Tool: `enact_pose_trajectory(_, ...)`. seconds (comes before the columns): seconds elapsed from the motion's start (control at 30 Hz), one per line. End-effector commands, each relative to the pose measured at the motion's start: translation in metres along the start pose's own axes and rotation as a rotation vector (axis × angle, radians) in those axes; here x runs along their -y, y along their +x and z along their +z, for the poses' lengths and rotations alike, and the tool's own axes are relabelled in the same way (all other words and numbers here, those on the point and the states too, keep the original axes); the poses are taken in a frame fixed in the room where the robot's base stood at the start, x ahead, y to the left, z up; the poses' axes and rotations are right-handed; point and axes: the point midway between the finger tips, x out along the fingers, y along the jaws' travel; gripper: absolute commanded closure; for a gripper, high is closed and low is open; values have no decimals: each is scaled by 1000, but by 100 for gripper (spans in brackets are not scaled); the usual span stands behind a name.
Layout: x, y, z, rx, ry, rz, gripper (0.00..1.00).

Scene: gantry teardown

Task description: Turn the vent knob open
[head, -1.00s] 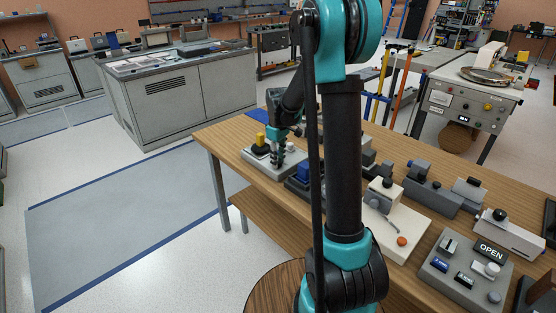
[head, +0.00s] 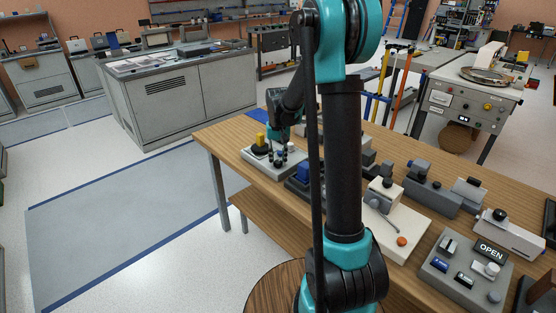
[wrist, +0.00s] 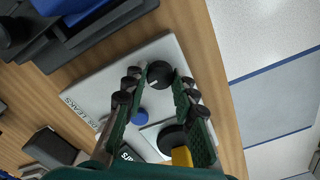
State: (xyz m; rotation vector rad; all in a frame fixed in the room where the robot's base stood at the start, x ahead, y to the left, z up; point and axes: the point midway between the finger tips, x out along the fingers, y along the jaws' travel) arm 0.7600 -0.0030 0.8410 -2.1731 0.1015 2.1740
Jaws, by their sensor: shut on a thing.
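The vent knob looks to be the round black knob (wrist: 160,73) with a pale pointer mark, on a light grey plate (wrist: 95,83) in the wrist view. My gripper (wrist: 161,78) has its fingertips on either side of this knob and is shut on it. In the head view, my gripper (head: 279,154) is down at the grey plate (head: 256,159) on the far left end of the bench. There the knob is too small and too covered by the fingers to make out.
A yellow block (wrist: 181,156) on a black round part and a blue button (wrist: 138,117) sit close by on the plate. Several other fixtures crowd the wooden bench (head: 222,134), including a panel with an OPEN sign (head: 489,250). The floor left of the bench is clear.

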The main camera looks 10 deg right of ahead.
Motion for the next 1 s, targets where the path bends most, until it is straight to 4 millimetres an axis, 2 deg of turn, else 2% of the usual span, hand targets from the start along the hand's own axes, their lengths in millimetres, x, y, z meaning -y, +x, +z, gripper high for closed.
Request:
enact_pose_trajectory(0.3, 0, 0, -1, -1, 103, 0, 100)
enact_pose_trajectory(0.8, 0, 0, -1, -1, 119, 0, 100)
enact_pose_trajectory(0.83, 0, 0, -1, -1, 119, 0, 71)
enact_pose_trajectory(1.0, 0, 0, 0, -1, 119, 0, 52)
